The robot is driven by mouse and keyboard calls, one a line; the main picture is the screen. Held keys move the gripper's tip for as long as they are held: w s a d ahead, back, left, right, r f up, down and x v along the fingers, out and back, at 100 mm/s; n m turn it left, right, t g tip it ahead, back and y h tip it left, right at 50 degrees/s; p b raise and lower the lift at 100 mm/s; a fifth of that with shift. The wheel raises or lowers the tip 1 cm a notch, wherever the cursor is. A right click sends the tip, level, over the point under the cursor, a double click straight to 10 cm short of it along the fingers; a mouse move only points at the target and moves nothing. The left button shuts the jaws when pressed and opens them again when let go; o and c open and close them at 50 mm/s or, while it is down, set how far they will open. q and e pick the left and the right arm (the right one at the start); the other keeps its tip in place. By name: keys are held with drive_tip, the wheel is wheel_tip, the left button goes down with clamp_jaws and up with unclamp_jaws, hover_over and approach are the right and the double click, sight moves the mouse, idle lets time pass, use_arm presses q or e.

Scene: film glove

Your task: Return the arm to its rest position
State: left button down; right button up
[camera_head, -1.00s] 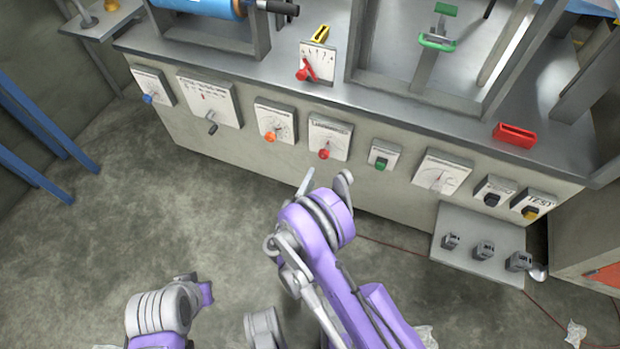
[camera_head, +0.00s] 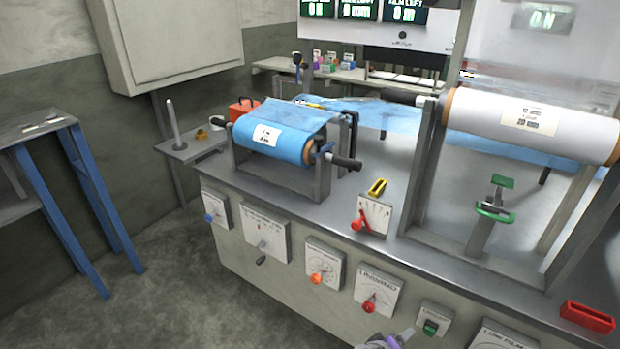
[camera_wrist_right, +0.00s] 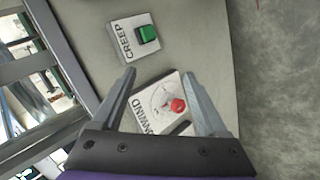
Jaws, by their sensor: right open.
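My right gripper (camera_wrist_right: 159,73) is open and empty in the right wrist view, its two grey fingers spread. The unwind dial panel (camera_wrist_right: 160,92) with its red knob (camera_wrist_right: 178,105) shows beyond and between the fingers, and I see no contact. The creep panel (camera_wrist_right: 122,42) with its green switch (camera_wrist_right: 147,34) is beyond the fingertips. In the head view, a small grey and purple part of my arm shows at the bottom edge, below the red-knob dial panel (camera_head: 380,288). My left gripper is out of view.
The machine's front carries several knobs and dials, including a blue knob (camera_head: 209,218) and an orange knob (camera_head: 316,278). A blue film roll (camera_head: 270,138) and a white roll (camera_head: 535,120) sit above.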

drive_tip(key=s+a+r+m+g+y, duration=0.1)
drive_tip(key=s+r+m+y, duration=0.1)
drive_tip(key=s, duration=0.5)
drive_tip(key=s+a+r+m+g+y, duration=0.1)
drive_tip(key=s+a+m+y, duration=0.15)
drive_tip(key=s, duration=0.55)
drive_tip(key=s+r+m+g+y, duration=0.1)
drive_tip(key=s+r+y, duration=0.15)
drive_tip(key=s, duration=0.45)
use_arm(q)
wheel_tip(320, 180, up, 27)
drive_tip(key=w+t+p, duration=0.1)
drive_tip(key=p, duration=2.3)
use_arm(e)
wheel_tip(320, 180, up, 26)
drive_tip(key=w+t, duration=0.1)
drive_tip(key=shift+w, duration=0.35)
drive_tip(key=shift+s+a+r, duration=0.1)
